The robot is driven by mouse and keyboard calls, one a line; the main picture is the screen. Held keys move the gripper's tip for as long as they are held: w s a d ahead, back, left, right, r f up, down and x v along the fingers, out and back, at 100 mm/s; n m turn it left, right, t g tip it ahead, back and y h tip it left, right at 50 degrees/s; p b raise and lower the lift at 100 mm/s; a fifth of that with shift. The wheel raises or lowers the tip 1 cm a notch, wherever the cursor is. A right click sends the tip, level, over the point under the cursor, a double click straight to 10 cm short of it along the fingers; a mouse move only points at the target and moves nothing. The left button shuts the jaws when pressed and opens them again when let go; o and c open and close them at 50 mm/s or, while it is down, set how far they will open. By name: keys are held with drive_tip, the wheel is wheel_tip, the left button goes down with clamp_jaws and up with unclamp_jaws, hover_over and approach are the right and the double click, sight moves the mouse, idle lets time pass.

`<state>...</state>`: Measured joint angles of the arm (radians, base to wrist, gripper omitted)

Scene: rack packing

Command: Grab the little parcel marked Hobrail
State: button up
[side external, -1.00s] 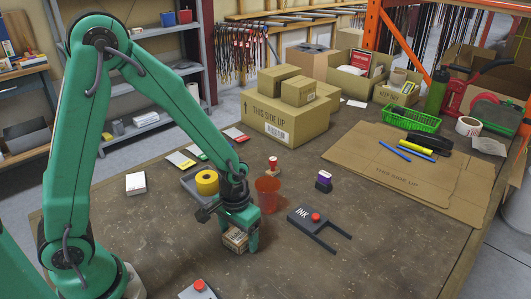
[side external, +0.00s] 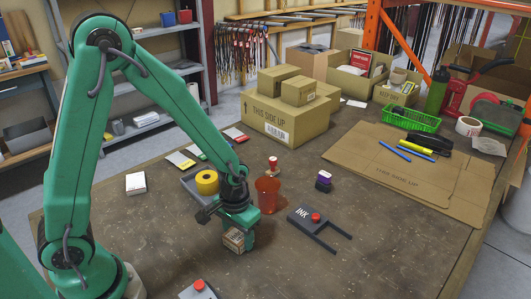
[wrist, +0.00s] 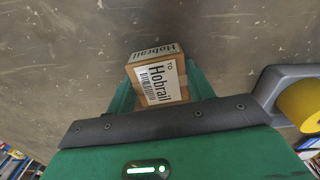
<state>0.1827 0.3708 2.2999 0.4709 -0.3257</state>
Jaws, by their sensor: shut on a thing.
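The little parcel marked Hobrail (wrist: 160,80) is a small brown box with white labels. In the wrist view it sits between the two green fingers of my gripper (wrist: 158,88), with the word Hobrail readable on two faces. In the side view the parcel (side external: 234,240) is at the lower end of my gripper (side external: 238,238), over the worktable. My gripper is shut on it. Whether the parcel touches the table is hard to tell.
A grey tray with a yellow tape roll (side external: 207,182) stands just behind my gripper. An orange cup (side external: 267,195) and a red-handled stamp (side external: 273,166) are close by on the right. The front of the table is mostly clear.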

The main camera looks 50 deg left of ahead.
sight(238, 233)
drive_tip(key=shift+r, duration=0.1)
drive_tip(key=shift+r, duration=1)
wheel_tip(238, 233, up, 2)
drive_tip(key=s+d+r, duration=0.6)
drive_tip(key=s+d, duration=0.1)
drive_tip(key=d, duration=0.1)
drive_tip(key=shift+s+d+r, duration=0.35)
drive_tip(key=shift+d+r, duration=0.05)
